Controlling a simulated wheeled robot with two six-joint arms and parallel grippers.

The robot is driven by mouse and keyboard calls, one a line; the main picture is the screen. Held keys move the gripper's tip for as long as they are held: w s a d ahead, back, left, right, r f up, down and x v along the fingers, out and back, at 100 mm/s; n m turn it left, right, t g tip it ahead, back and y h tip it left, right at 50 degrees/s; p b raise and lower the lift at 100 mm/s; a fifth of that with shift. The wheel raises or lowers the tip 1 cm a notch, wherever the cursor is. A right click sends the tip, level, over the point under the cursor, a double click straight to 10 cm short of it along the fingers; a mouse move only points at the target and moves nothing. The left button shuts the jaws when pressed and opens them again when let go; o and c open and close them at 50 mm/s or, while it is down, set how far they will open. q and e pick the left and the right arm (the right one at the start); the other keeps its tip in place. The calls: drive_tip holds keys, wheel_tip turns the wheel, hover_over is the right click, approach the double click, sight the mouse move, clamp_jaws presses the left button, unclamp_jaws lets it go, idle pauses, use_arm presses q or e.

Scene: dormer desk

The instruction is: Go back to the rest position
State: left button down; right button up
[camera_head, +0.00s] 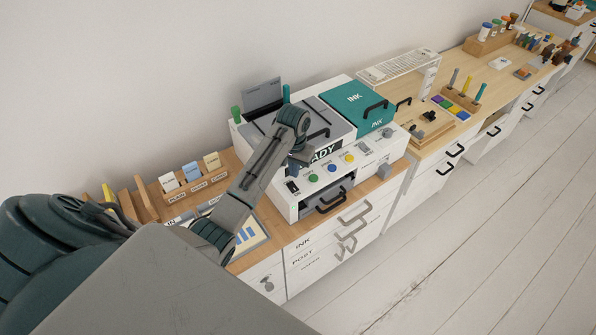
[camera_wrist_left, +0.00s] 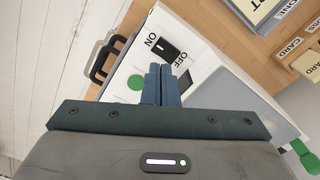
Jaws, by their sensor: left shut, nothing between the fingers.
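My left arm comes in from the left in the head view and bends down over the white printer (camera_head: 380,151). My left gripper (camera_head: 300,161) is at the printer's front panel and covers part of its READY display (camera_head: 328,151). In the left wrist view the two blue fingers of the left gripper (camera_wrist_left: 165,82) are together with nothing between them. They point toward a black rocker switch (camera_wrist_left: 163,48) marked ON and OFF; a gap or contact cannot be told. A green button (camera_wrist_left: 135,83) is left of the fingertips. My right gripper is not in view.
The printer has a teal INK lid (camera_head: 352,100), black handles and coloured buttons. A wooden card holder (camera_head: 194,180) stands left of it. Pen and tool racks (camera_head: 462,98) stand on the desk to the right. The wooden floor (camera_head: 480,240) in front is clear.

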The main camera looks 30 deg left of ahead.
use_arm(q)
drive_tip(key=s+d+f+m+t, duration=0.1)
drive_tip(key=s+d+f, duration=0.15)
drive_tip(key=s, duration=0.55)
drive_tip(key=s+d+f+m+t, duration=0.1)
drive_tip(key=s+d+f, duration=0.15)
drive_tip(key=s, duration=0.55)
drive_tip(key=s+d+r+t, duration=0.1)
drive_tip(key=s+d+r, duration=0.15)
drive_tip(key=s, duration=0.55)
drive_tip(key=s+d+r+t, duration=0.15)
drive_tip(key=s+r, duration=0.25)
drive_tip(key=s, duration=0.4)
wheel_tip(320, 180, down, 35)
drive_tip(key=a+g+y+b, duration=0.1)
drive_tip(key=a+g+b, duration=0.15)
drive_tip(key=b, duration=0.55)
drive_tip(key=s+f+b, duration=0.2)
drive_tip(key=s+f, duration=0.4)
drive_tip(key=f, duration=0.3)
drive_tip(key=s+a+f+b, duration=0.1)
drive_tip(key=s+f+b, duration=0.1)
drive_tip(key=s+f, duration=0.4)
drive_tip(key=s+f+b, duration=0.2)
drive_tip(key=s+f, duration=0.4)
drive_tip(key=f, duration=0.7)
drive_tip(key=shift+s+a+g+b, duration=0.2)
drive_tip(key=shift+s+g+b, duration=0.1)
drive_tip(key=shift+s+g, duration=0.1)
drive_tip(key=shift+f, duration=0.1)
